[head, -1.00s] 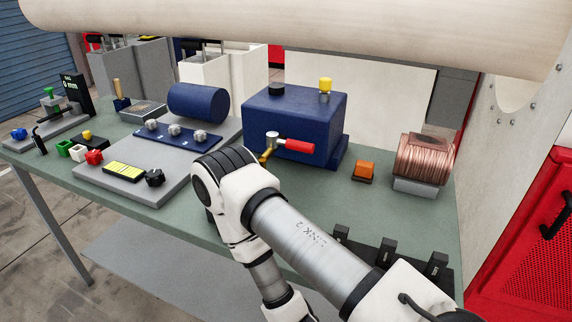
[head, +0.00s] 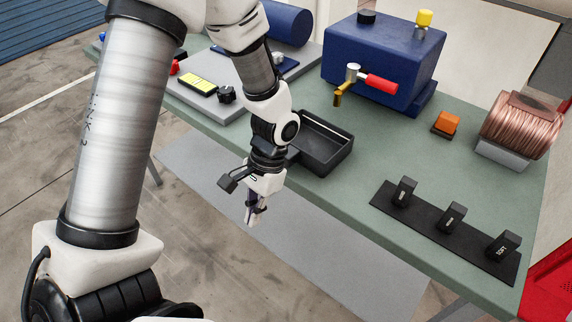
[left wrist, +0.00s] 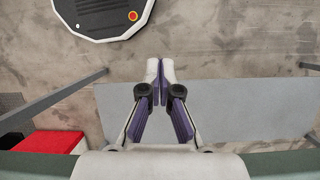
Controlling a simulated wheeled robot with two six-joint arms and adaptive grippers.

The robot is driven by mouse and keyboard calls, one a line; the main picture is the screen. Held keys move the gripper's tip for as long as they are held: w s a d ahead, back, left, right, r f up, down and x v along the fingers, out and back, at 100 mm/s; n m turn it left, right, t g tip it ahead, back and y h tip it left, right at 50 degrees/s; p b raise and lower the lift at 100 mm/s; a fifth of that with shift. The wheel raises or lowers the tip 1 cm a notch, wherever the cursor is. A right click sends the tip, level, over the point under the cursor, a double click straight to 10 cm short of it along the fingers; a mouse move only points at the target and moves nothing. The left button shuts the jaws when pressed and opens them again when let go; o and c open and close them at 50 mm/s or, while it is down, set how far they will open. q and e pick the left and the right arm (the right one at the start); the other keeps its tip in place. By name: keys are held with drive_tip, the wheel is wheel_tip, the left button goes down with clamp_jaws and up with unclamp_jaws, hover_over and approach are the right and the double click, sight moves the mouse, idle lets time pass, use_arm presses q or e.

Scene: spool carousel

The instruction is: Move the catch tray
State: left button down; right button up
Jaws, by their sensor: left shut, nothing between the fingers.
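The catch tray (head: 338,157) is a black, open, rectangular tray. It sits on the green bench near the front edge, below and in front of the blue tank's brass spout (head: 339,97). Part of its left side is hidden by my left arm. The visible inside looks empty. My left gripper (head: 252,218) points down just off the bench's front edge, to the left of and nearer than the tray, apart from it. In the left wrist view its fingers (left wrist: 160,78) are shut together with nothing between them, over the floor. My right gripper is not in view.
The blue tank (head: 385,60) has a red-handled tap. An orange button block (head: 447,123) and copper spool (head: 520,124) stand to the right. A black strip (head: 430,229) with three upright blocks lies near the front edge. The bench between tray and strip is clear.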

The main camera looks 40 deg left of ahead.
use_arm(q)
drive_tip(key=w+a+r+t, duration=0.1)
drive_tip(key=w+r+t, duration=0.15)
drive_tip(key=r, duration=0.55)
drive_tip(key=w+a+r+t, duration=0.1)
drive_tip(key=w+r+t, duration=0.15)
drive_tip(key=r, duration=0.45)
drive_tip(key=w+d+f, duration=0.1)
drive_tip(key=w+f, duration=0.4)
drive_tip(key=f, duration=0.4)
drive_tip(key=shift+f, duration=0.4)
